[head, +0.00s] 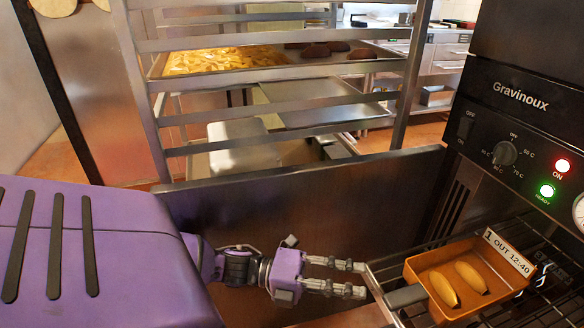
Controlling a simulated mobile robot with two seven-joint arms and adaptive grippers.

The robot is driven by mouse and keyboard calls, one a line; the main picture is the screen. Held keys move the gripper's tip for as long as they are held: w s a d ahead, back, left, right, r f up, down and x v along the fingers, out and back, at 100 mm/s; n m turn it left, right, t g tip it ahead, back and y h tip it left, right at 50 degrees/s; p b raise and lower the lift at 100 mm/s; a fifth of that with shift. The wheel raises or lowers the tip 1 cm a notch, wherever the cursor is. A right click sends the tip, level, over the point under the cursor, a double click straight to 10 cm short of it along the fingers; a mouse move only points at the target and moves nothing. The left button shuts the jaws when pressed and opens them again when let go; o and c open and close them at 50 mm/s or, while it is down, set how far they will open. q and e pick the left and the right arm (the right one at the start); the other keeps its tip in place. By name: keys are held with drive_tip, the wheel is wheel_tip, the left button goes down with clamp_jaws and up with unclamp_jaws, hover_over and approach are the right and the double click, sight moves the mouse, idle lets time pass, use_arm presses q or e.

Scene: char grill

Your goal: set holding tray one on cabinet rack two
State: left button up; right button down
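Holding tray one (417,272) is a small orange-brown tray with a label (509,252) reading "1 OUT 12:40". Two yellow-brown oblong food pieces (457,284) lie in it. A grey handle (405,297) sticks out on its left side. The tray is at the lower right, over a dark wire rack (505,315) at the holding cabinet (520,125). I cannot tell which rack this is, or whether the tray rests fully on it. My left gripper (363,279) is open and empty, its fingertips just left of the handle. My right gripper is not in view.
A metal rack trolley (140,90) stands behind, holding a tray of yellow food (228,59) and dark pieces (325,49). A metal panel (330,205) stands behind my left gripper. The cabinet's green "ready" light (547,190) is lit.

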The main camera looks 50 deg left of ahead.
use_arm(q)
drive_tip(key=s+f+n+y, duration=0.8)
drive_tip(key=s+f+n, duration=0.5)
drive_tip(key=f+n, duration=0.15)
drive_tip(key=s+d+f+n+g+y, duration=0.1)
drive_tip(key=s+f+n+g, duration=0.1)
drive_tip(key=s, duration=0.5)
drive_tip(key=s+d+f+n+g+y, duration=0.2)
drive_tip(key=s+f+n, duration=0.2)
drive_tip(key=s+n, duration=0.2)
drive_tip(key=s+d+f+n+g+y, duration=0.2)
drive_tip(key=s+n, duration=0.3)
drive_tip(key=s, duration=0.3)
drive_tip(key=shift+f, duration=0.9)
drive_tip(key=shift+s, duration=0.1)
drive_tip(key=shift+s+a, duration=0.2)
drive_tip(key=shift+s, duration=0.65)
drive_tip(key=shift+c, duration=0.2)
